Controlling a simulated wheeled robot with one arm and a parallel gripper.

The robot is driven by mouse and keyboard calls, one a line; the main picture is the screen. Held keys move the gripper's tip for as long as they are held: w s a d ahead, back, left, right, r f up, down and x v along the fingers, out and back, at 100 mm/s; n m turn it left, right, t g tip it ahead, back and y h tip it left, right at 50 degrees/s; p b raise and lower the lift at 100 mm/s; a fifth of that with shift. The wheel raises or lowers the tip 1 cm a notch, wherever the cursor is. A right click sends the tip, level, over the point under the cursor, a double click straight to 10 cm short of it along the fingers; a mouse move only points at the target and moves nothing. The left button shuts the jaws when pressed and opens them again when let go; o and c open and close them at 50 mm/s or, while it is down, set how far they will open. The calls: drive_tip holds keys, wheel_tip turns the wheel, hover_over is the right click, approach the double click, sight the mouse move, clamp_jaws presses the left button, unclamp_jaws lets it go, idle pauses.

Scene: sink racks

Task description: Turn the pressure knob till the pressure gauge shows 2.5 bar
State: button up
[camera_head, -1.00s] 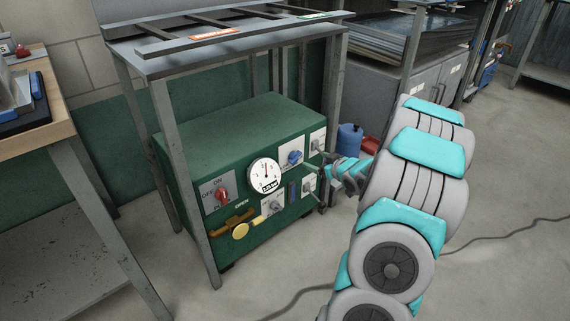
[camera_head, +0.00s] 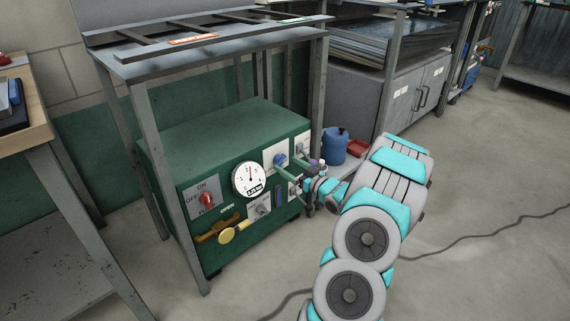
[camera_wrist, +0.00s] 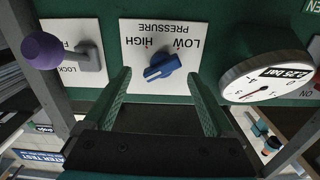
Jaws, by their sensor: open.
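The blue pressure knob (camera_wrist: 162,67) sits on a white plate marked LOW, HIGH and PRESSURE, upside down in the wrist view. It also shows in the head view (camera_head: 280,160), partly beside my fingers. My gripper (camera_wrist: 159,80) is open and empty, its two green fingers apart. The fingertips lie to either side of the knob and a little below it in the wrist view; I see no contact. The round white pressure gauge (camera_head: 248,180) is left of the knob in the head view. In the wrist view the gauge (camera_wrist: 262,80) has a small readout that looks like 2.25 bar.
A purple-tipped lever (camera_wrist: 42,50) on the LOCK plate flanks the knob. The red ON/OFF switch (camera_head: 207,200) and yellow valve handle (camera_head: 232,232) are on the same green box. Rack legs (camera_head: 160,165) stand close around it. A blue container (camera_head: 335,146) is behind my arm.

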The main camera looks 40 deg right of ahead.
sight(280, 160)
drive_tip(key=shift+w+a, duration=0.1)
drive_tip(key=shift+w, duration=1)
drive_tip(key=shift+c, duration=0.3)
clamp_jaws()
